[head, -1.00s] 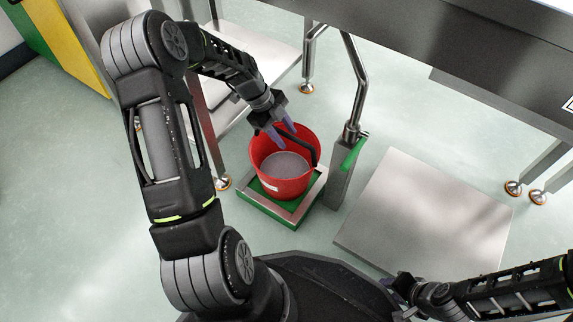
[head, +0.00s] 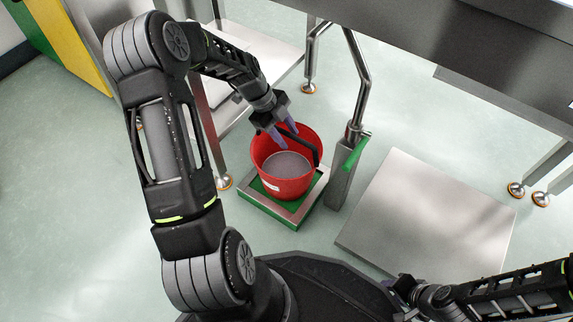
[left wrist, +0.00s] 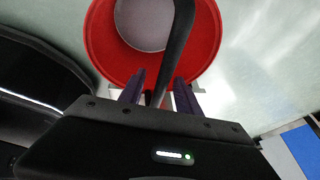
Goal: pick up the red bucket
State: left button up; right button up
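The red bucket (head: 283,178) stands upright on a small green-edged metal platform (head: 262,207), with grey contents visible inside. Its black handle (head: 306,144) arches over the opening. My left gripper (head: 281,132) is over the bucket's far rim, beside the handle. In the left wrist view the bucket (left wrist: 101,48) lies ahead, and the black handle (left wrist: 178,45) runs down between the two spread purple fingers (left wrist: 160,95). The fingers look apart, with gaps to the handle. My right gripper (head: 398,288) is at the bottom right, away from the bucket; its fingers are too small to read.
A metal post (head: 350,160) with a green strip stands just right of the bucket. A flat steel plate (head: 430,220) lies on the floor at the right. A steel table (head: 450,55) overhangs the back, and a white shelf (head: 255,55) stands behind my left arm.

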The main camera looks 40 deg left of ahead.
pick_arm(q)
grip_shut()
dwell(0.4)
dwell(0.9)
